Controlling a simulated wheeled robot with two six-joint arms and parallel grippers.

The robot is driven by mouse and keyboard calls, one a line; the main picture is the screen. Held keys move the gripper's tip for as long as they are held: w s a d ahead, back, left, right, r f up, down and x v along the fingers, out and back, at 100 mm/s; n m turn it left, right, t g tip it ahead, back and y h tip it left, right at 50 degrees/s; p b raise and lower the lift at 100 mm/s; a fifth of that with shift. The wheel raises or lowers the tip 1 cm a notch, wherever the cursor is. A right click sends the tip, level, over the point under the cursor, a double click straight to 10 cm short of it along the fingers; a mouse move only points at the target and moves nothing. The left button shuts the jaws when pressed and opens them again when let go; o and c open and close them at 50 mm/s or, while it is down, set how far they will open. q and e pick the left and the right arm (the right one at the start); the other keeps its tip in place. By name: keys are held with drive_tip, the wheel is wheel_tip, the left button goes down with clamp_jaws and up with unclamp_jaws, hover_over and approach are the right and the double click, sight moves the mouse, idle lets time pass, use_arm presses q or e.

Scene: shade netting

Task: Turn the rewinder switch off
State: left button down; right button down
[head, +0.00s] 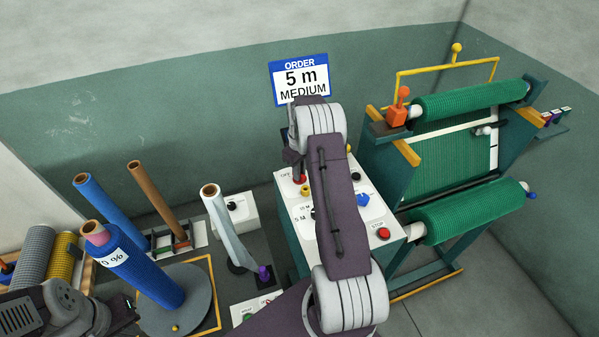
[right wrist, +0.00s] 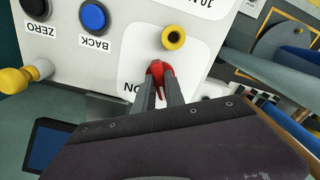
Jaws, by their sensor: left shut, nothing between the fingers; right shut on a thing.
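The rewinder switch is a red lever (head: 299,179) on the white-topped control box (head: 386,216); an OFF label is beside it in the head view. In the right wrist view the lever (right wrist: 156,70) sits between my right gripper's (right wrist: 160,84) two fingers, which are shut on it. A partly covered ON label (right wrist: 131,87) shows beside the fingers. In the head view my right arm hides much of the box, and the fingertips are hard to make out. My left gripper (head: 128,311) is at the lower left edge, shut and empty, away from the box.
A red STOP button (head: 383,234) is at the box front. The green netting machine (head: 450,160) stands right; a blue roll (head: 135,265) stands left.

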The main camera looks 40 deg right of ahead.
drive_tip(key=shift+w+r+n, duration=0.1)
drive_tip(key=shift+w+n, duration=0.05)
drive_tip(key=shift+n, duration=1.25)
drive_tip(key=c, duration=1.5)
unclamp_jaws()
drive_tip(key=shift+o, duration=0.5)
drive_tip(key=shift+r+b, duration=0.35)
wheel_tip(320, 180, up, 8)
drive_tip(key=b, duration=0.1)
drive_tip(key=shift+r+b, duration=0.15)
drive_tip(key=shift+b, duration=0.15)
